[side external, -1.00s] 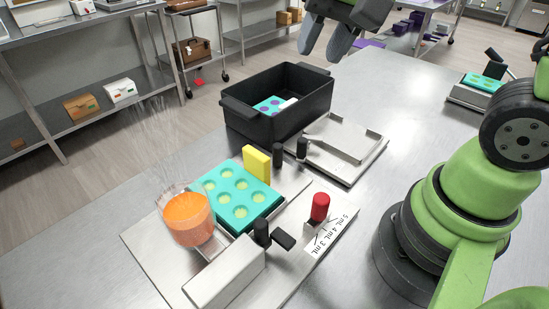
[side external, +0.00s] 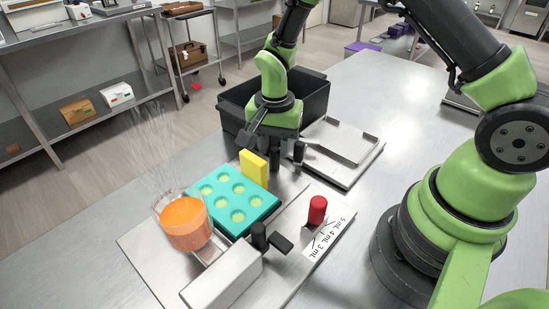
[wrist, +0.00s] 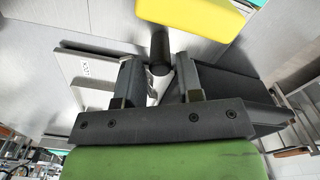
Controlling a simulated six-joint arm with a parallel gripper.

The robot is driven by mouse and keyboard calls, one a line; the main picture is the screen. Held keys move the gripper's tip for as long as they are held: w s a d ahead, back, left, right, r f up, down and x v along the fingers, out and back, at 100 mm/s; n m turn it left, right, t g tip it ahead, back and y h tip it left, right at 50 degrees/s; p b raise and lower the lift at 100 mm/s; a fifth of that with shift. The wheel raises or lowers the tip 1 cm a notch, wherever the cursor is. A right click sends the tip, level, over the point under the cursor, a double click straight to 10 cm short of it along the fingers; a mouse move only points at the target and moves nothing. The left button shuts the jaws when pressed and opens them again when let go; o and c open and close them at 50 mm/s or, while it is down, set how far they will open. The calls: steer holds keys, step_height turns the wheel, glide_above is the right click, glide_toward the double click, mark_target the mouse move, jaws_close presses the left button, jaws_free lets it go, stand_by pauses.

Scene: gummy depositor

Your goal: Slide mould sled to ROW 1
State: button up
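The teal mould (side external: 262,201) with several round wells lies on the metal sled plate, beside the clear hopper of orange liquid (side external: 185,222). A yellow block (side external: 253,167) stands at the mould's far edge. A black post (side external: 275,160) stands just behind the yellow block. My gripper (side external: 262,140) is low over this far end, pointing down. In the wrist view its two fingers (wrist: 157,62) are apart, with the black post (wrist: 160,45) in the gap between them and the yellow block (wrist: 195,15) just beyond. I see no clear contact with the post.
A black bin (side external: 315,95) is behind my gripper. A red knob (side external: 317,208) with volume labels (side external: 327,240) and a black handle (side external: 259,235) are nearer the camera.

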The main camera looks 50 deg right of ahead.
steer(key=shift+f, duration=2.05)
jaws_close()
steer(key=shift+a, duration=2.1)
jaws_free()
steer(key=shift+r, duration=0.1)
step_height(320, 180, up, 10)
